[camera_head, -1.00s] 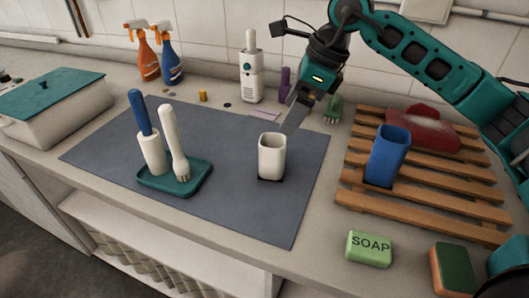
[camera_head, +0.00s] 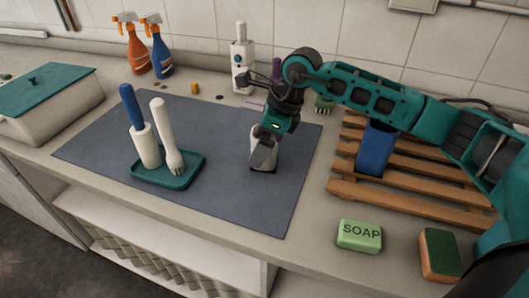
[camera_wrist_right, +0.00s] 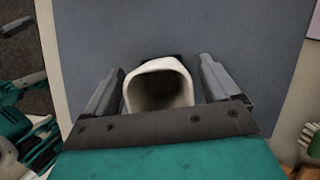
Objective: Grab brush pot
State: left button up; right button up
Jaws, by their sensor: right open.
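A white, open-topped pot (camera_head: 274,152) stands upright on the grey mat, on a small dark square. My right gripper (camera_head: 264,158) is over it, pointing down, and hides much of it in the head view. In the right wrist view, the empty-looking pot (camera_wrist_right: 158,88) lies between the two spread fingers of my right gripper (camera_wrist_right: 162,70), with a visible gap at the right finger and a narrower one at the left. A blue-handled brush (camera_head: 133,108) and a white brush (camera_head: 165,130) stand on a teal tray (camera_head: 190,178).
A blue cup (camera_head: 375,152) stands on a wooden slatted rack (camera_head: 420,185) at right. Green soap (camera_head: 360,235) and a sponge (camera_head: 438,255) lie in front. Spray bottles (camera_head: 160,50) and a white dispenser (camera_head: 241,65) stand behind. The mat (camera_head: 225,205) is clear in front of the pot.

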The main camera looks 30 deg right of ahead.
jog(key=shift+c, duration=0.3)
jog(key=shift+r, duration=0.1)
jog(key=c, duration=1.1)
